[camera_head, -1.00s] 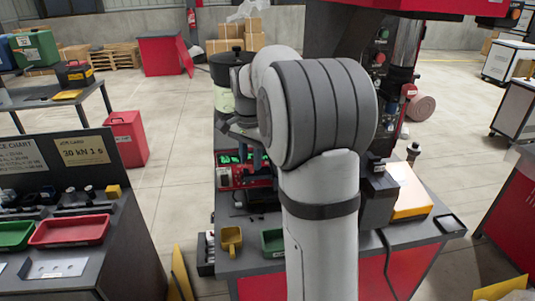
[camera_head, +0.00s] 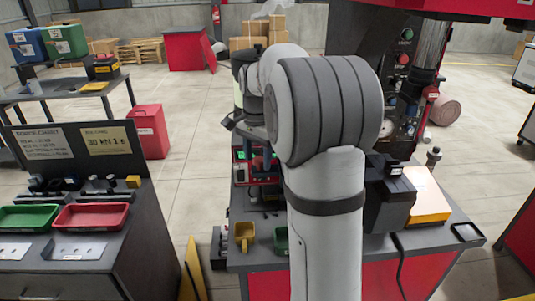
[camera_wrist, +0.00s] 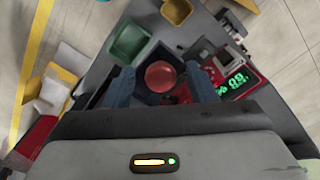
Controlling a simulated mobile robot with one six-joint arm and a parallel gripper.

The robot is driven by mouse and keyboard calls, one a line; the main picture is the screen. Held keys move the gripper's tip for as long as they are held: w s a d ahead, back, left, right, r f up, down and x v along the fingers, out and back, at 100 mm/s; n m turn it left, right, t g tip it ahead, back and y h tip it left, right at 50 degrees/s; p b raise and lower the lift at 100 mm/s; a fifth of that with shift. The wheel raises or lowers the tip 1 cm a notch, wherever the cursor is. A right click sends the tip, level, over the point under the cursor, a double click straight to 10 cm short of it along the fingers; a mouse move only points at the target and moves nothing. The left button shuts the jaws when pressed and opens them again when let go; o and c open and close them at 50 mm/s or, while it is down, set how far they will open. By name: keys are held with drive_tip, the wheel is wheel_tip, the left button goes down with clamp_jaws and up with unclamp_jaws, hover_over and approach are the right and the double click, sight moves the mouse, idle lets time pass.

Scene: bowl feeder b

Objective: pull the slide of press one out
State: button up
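A tall dark press (camera_head: 350,45) with a green and a red button stands at the back right of the bench; I cannot tell whether it is press one. My arm covers much of its lower part, and I cannot make out the slide. In the wrist view my gripper (camera_wrist: 160,84) has two blue fingers spread apart. A round red knob or ball (camera_wrist: 160,75) shows between them, over a dark block. Gaps show on both sides, so the fingers do not clasp it. In the head view my arm mostly hides the gripper.
A red box with a green readout (camera_wrist: 238,80) stands close right of the fingers. A green tray (camera_wrist: 128,43) and a yellow cup (camera_head: 244,233) lie nearby on the bench. A side bench (camera_head: 130,240) with red and green trays stands left, across an open aisle.

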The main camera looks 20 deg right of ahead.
drive_tip(key=shift+r, duration=0.15)
wheel_tip(320, 180, up, 7)
drive_tip(key=shift+r, duration=0.3)
idle(0.6)
drive_tip(key=shift+s+a, duration=0.2)
drive_tip(key=shift+s, duration=0.05)
drive_tip(key=s+a+f+n+t, duration=0.1)
drive_tip(key=s+a+f+n, duration=0.2)
drive_tip(key=s, duration=0.5)
drive_tip(key=s+a+f+n+t, duration=0.1)
drive_tip(key=s+a+f+n, duration=0.3)
drive_tip(key=s, duration=0.3)
drive_tip(key=s+a+f+n+t, duration=0.1)
drive_tip(key=s+a+f+n, duration=0.2)
drive_tip(key=s+n, duration=0.3)
drive_tip(key=s+f, duration=0.1)
drive_tip(key=s, duration=0.1)
drive_tip(key=shift+s+a, duration=0.35)
